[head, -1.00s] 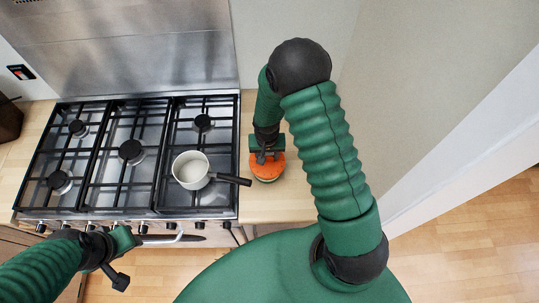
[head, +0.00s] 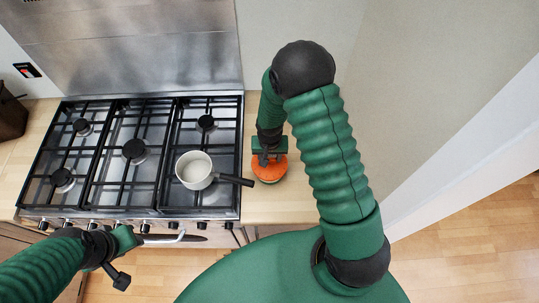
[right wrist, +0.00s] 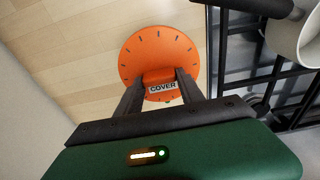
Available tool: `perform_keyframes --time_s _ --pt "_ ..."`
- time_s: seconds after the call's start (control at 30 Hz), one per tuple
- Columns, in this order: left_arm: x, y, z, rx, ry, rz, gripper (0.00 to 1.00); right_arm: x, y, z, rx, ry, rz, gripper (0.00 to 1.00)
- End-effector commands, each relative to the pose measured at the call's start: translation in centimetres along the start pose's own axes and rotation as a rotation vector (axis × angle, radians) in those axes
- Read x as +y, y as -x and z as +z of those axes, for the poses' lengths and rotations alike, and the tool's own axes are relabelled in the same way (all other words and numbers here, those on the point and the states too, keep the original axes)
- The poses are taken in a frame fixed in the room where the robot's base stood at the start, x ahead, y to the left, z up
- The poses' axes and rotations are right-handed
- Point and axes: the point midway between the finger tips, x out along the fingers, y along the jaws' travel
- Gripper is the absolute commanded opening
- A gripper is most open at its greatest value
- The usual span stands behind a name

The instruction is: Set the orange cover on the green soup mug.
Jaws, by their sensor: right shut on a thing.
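The orange cover (head: 270,171) is a round disc on the counter strip right of the cooker. In the right wrist view the cover (right wrist: 133,62) has dark marks around its rim and a block labelled COVER. My right gripper (right wrist: 159,78) is shut on that block; its dark fingers also show in the head view (head: 264,158). A thin green edge shows under the cover in the head view, likely the green soup mug (head: 270,182); the rest is hidden. I cannot tell whether cover and mug touch. My left gripper (head: 136,238) is by the cooker front, its fingers unclear.
A white saucepan (head: 193,170) stands on the right burners, its dark handle (head: 235,180) pointing toward the cover. The black cooker grates (head: 130,155) fill the left. The wooden counter (head: 280,208) is clear in front of the cover.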

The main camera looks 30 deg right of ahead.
Motion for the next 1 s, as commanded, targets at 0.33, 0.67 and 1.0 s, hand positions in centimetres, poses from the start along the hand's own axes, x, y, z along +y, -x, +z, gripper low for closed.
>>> perform_keyframes --time_s 0.33,0.67,1.0 --pt "0.0 -0.3 0.1 0.000 0.000 0.000 0.36 0.0 -0.4 0.0 -0.001 0.000 0.000 0.05" --pt "0.0 -0.8 0.2 0.000 0.000 0.000 0.36 0.0 -1.1 0.1 0.000 0.000 0.000 0.05" --pt "0.0 -0.7 0.2 0.000 0.000 0.000 0.36 0.0 -0.9 0.1 -0.001 0.000 0.000 0.54"
